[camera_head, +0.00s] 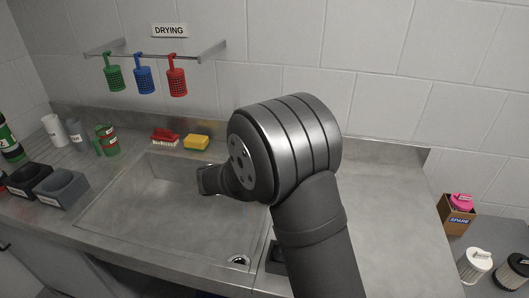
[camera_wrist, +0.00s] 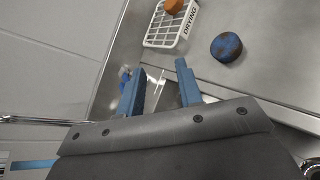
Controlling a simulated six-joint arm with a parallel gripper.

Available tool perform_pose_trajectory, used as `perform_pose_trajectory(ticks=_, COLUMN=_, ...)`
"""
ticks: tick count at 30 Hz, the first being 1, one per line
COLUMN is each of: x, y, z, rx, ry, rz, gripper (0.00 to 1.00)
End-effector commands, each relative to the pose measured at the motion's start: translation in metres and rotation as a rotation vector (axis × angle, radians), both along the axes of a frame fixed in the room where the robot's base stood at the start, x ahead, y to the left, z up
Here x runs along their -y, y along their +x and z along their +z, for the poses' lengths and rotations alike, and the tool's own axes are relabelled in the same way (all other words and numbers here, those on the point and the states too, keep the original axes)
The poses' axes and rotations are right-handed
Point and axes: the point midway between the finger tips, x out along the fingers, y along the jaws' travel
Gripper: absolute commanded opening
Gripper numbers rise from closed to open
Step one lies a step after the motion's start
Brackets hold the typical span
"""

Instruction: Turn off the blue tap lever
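My gripper (camera_wrist: 159,68) shows in the wrist view as two blue fingers standing apart, with a gap between them. It is open. A small blue part (camera_wrist: 124,76), which looks like the blue tap lever, sits close beside the left finger and is partly hidden by it. I cannot tell whether they touch. A thin shiny metal piece (camera_wrist: 155,90) shows between the fingers; I cannot tell if it belongs to the tap. In the head view my arm covers the middle of the counter, and neither the tap nor my fingertips can be made out.
A white basket (camera_wrist: 172,27) marked DRYING and a round blue-brown disc (camera_wrist: 226,47) lie beyond the fingers. The head view shows a sink basin (camera_head: 150,210), a red brush (camera_head: 165,137), a yellow sponge (camera_head: 196,142), and a rail (camera_head: 155,55) with hanging green, blue and red baskets.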

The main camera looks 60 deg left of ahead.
Motion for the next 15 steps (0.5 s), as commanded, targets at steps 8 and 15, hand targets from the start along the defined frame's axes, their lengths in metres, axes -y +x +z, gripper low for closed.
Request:
perform_pose_trajectory(ticks=8, x=-0.035, y=-0.083, z=-0.027, rx=0.442, ry=-0.411, rz=0.347, gripper=0.33)
perform_pose_trajectory(ticks=15, x=-0.043, y=-0.092, z=-0.033, rx=0.536, ry=-0.482, rz=0.403, gripper=0.33)
